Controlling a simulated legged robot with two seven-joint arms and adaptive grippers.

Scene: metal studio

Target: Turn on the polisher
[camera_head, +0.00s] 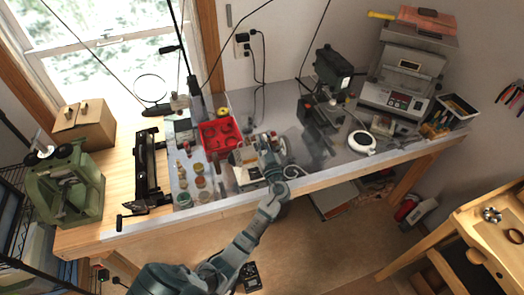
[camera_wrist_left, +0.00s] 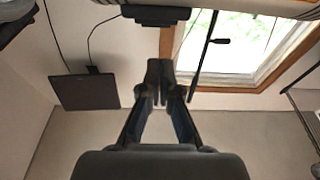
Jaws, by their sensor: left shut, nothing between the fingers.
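My left arm comes in from the bottom and reaches over the near edge of the workbench. My left gripper (camera_head: 266,142) is over the middle of the bench, in front of and partly covering a small pale machine (camera_head: 244,160), which may be the polisher; its switch cannot be made out. I cannot tell if gripper and machine touch. In the left wrist view the two dark fingers of the gripper (camera_wrist_left: 160,75) are together with nothing between them. No machine shows clearly there. My right gripper is in neither view.
The workbench (camera_head: 340,172) holds a red tray (camera_head: 220,135), several jars, a dark drill press (camera_head: 325,95), a round white device (camera_head: 362,142) and a grey machine with a panel (camera_head: 400,90). A green machine (camera_head: 62,182) stands at left. Cables hang above.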

